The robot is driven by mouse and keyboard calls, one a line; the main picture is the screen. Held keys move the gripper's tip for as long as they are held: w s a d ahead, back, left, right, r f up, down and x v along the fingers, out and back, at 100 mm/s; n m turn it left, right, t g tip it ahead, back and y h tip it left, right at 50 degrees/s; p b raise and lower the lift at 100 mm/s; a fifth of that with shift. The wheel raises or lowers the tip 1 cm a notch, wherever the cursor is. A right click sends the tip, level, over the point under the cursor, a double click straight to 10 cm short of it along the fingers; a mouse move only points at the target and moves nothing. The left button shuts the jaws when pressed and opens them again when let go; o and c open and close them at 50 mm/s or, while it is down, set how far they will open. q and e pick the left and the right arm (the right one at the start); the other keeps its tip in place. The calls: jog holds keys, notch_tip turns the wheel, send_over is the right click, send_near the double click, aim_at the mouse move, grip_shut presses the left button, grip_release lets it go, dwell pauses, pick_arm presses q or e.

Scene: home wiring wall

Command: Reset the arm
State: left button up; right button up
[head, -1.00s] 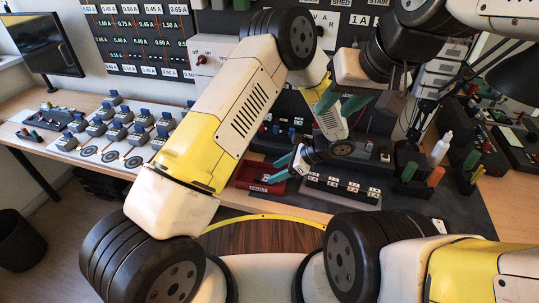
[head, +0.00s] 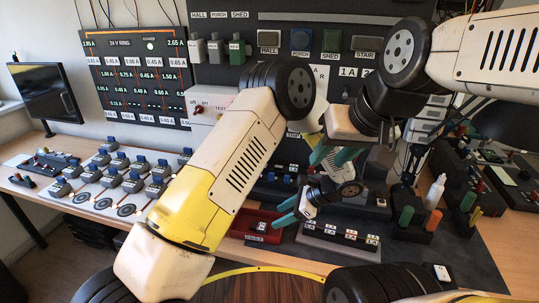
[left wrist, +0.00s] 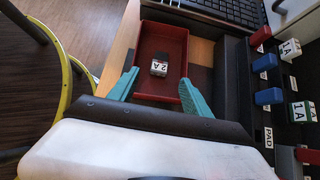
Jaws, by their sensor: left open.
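My left gripper (head: 277,214) is open and empty beside the red tray labelled FAULT (head: 236,222), its teal fingers apart. In the left wrist view, the open left gripper (left wrist: 158,92) has a finger on each side of the near end of the red tray (left wrist: 150,33). A small white and dark block marked 2A (left wrist: 159,67) lies in that tray, between and beyond the fingertips. My right gripper (head: 325,163) hangs above and to the right of the left one. Its teal fingers are apart, with nothing visible between them.
A black block with labelled white modules (head: 338,240) stands right of the red tray. Several grey breakers (head: 120,160) sit on the left of the bench. A white bottle (head: 436,190) and a holder with green and orange handles (head: 413,232) stand at right.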

pick_arm(q)
jog(key=s+a+r+n+g+h, duration=0.1)
jog(key=s+a+r+n+h, duration=0.15)
jog(key=a+r+n, duration=0.6)
jog(key=s+a+r+n+g+h, duration=0.1)
jog(key=a+r+h, duration=0.3)
jog(key=r, duration=0.9)
jog(key=s+a+r+n+t+h, duration=0.2)
jog(key=s+a+r+n, duration=0.2)
jog(key=s, duration=0.3)
jog(key=s+a+r+n+t+h, duration=0.2)
jog(key=s+a+r+n+t, duration=0.1)
jog(key=s+a+r+n, duration=0.2)
notch_tip(320, 180, up, 2)
jog(key=shift+s+a+r+n+t, duration=0.2)
jog(key=shift+s+a+n+t, duration=0.1)
jog(key=shift+s+n, duration=0.75)
